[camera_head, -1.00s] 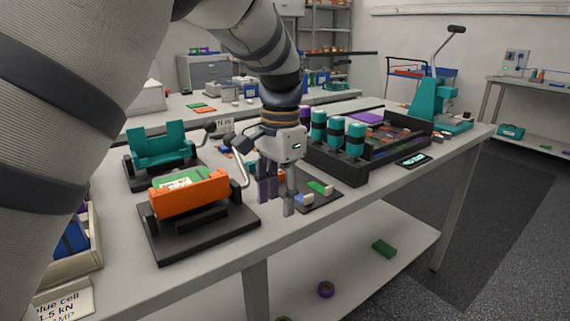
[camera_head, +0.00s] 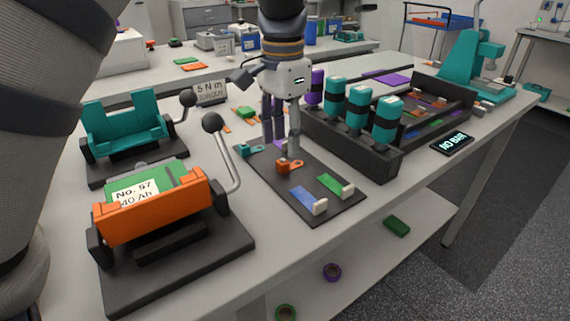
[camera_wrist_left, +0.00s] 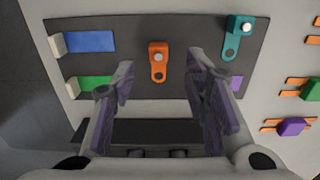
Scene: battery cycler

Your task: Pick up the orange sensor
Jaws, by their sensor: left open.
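The orange sensor (camera_head: 289,166) is a small orange piece with a light round top and a tab with a hole. It lies on a dark mat (camera_head: 318,214) on the bench. In the left wrist view the orange sensor (camera_wrist_left: 158,60) lies ahead of the fingers, between their lines and apart from them. My left gripper (camera_head: 280,145) points down over the mat's far part, just behind the sensor. In the wrist view the left gripper (camera_wrist_left: 160,85) is open and empty. My right gripper is not in view.
On the mat are a teal sensor (camera_head: 246,150), a blue strip (camera_head: 302,198) and a green strip (camera_head: 330,183). A black rack (camera_head: 350,150) with teal cylinders stands close to the right. An orange clamp fixture (camera_head: 150,210) stands left.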

